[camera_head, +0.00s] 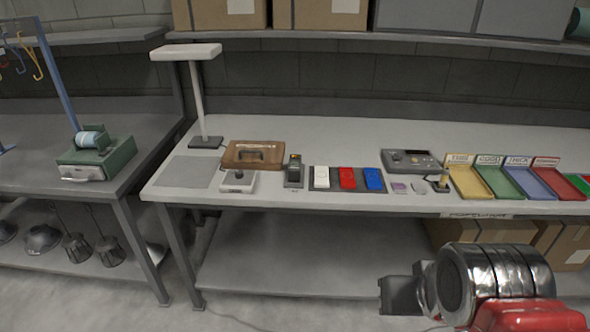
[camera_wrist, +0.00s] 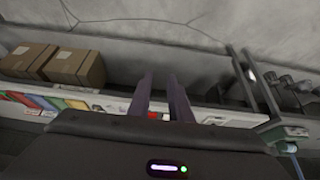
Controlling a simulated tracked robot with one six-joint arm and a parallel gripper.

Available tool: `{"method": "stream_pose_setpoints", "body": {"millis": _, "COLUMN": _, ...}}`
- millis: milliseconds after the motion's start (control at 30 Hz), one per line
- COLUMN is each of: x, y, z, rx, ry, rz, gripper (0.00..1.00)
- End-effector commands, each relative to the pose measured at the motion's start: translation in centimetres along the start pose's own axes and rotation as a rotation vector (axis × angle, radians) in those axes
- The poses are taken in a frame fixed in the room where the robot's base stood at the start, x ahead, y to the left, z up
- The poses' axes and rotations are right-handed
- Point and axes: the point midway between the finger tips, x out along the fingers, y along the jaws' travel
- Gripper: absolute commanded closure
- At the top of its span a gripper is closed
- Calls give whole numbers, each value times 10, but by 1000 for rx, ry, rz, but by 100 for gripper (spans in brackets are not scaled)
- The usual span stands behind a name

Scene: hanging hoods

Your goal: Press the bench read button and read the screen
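A small white box with a knob or button on top (camera_head: 238,181) sits near the front edge of the bench, left of centre. A dark handheld device with a small display (camera_head: 294,171) stands to its right. A flat grey instrument (camera_head: 410,161) with a dark panel lies farther right; I cannot tell which of these is the read button's screen, and no reading is legible. My gripper (camera_wrist: 161,76) shows in the wrist view with two dark fingers apart and nothing between them. It is away from the bench items.
The bench (camera_head: 290,130) also holds a brown case (camera_head: 253,154), white, red and blue blocks on a dark mat, a lamp (camera_head: 200,95) and coloured trays (camera_head: 505,180). A side table (camera_head: 60,150) stands left. Cardboard boxes (camera_head: 490,231) sit below. Floor in front is mostly clear.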

Motion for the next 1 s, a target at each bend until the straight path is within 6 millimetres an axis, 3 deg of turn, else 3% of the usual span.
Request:
{"method": "stream_pose_setpoints", "body": {"millis": 233, "x": 0, "y": 0, "z": 0, "rx": 0, "ry": 0, "rz": 0, "gripper": 100}}
{"method": "stream_pose_setpoints", "body": {"millis": 1000, "x": 0, "y": 0, "z": 0, "rx": 0, "ry": 0, "rz": 0, "gripper": 100}}
